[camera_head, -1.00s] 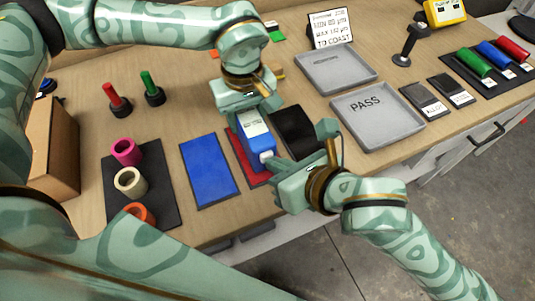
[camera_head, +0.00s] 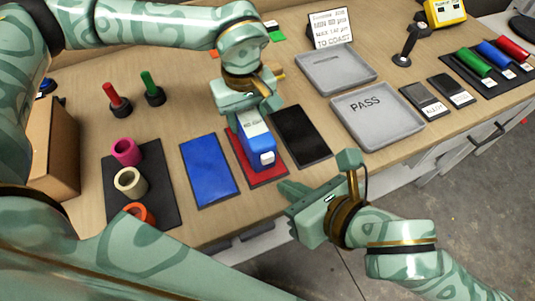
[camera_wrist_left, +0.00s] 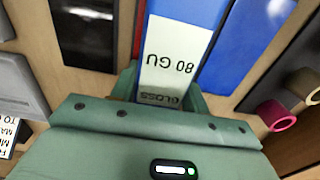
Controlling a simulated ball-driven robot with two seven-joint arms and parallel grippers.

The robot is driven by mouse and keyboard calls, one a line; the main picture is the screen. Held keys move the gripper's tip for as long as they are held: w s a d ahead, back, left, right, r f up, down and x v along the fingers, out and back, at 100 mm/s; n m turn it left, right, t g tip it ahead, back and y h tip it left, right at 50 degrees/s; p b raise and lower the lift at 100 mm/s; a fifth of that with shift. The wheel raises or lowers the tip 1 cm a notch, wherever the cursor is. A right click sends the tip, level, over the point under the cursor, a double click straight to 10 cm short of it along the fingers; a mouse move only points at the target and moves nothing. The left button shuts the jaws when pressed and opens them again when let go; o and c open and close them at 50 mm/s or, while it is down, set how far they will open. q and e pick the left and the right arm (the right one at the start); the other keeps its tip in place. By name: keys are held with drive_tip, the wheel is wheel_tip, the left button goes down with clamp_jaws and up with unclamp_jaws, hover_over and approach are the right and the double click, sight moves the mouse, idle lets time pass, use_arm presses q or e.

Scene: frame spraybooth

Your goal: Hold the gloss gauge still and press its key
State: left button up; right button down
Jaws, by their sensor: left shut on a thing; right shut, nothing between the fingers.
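The gloss gauge (camera_head: 257,146) is a blue block with a white label on top. It sits on a red panel (camera_head: 275,175). In the left wrist view, the gauge (camera_wrist_left: 205,12) shows "80 GU" and "GLOSS" on its label. My left gripper (camera_head: 250,112) is shut on its far part from above, and the fingers hide that part. A small pale patch, possibly the key, shows on the gauge's near end (camera_head: 267,158). My right gripper (camera_head: 287,192) is shut and empty, apart from the gauge, to its lower right near the table's front edge.
A blue panel (camera_head: 208,170) and a black panel (camera_head: 302,136) flank the red one. A grey PASS tray (camera_head: 400,128) and another grey tray (camera_head: 345,82) lie to the right. A black mat (camera_head: 160,205) with coloured rings is at left.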

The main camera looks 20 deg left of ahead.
use_arm(q)
drive_tip(key=shift+s+f, duration=0.15)
drive_tip(key=shift+f, duration=0.1)
drive_tip(key=o, duration=1.4)
drive_tip(key=shift+c, duration=0.2)
drive_tip(key=shift+r, duration=0.1)
drive_tip(key=shift+r, duration=0.1)
wheel_tip(320, 180, up, 12)
drive_tip(key=shift+f, duration=0.1)
drive_tip(key=shift+w, duration=0.2)
